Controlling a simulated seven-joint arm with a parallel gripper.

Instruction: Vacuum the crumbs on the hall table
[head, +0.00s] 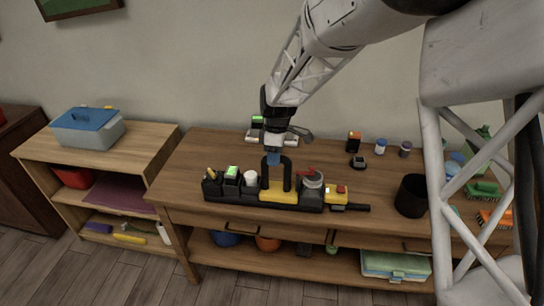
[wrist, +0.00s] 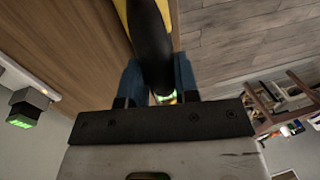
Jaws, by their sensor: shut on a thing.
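A long black caddy-like thing (head: 240,197) with a yellow middle (head: 277,195) and an upright black arched handle (head: 288,172) is at the front of the wooden hall table (head: 205,160). My gripper (head: 274,157) reaches down from above and is shut on this handle. In the wrist view the black handle (wrist: 150,45) sits between the blue fingers. A yellow piece with a red button (head: 338,194) and a dark nozzle-like end (head: 360,208) is at its right end; whether they are joined is unclear. I cannot make out crumbs.
Behind the gripper is a grey device with a green display (head: 257,123). A black cup (head: 411,196), an orange-topped box (head: 353,141), small jars (head: 380,146) and brushes (head: 483,190) are to the right. A low shelf with a blue-lidded bin (head: 88,127) is left. The table's left back is clear.

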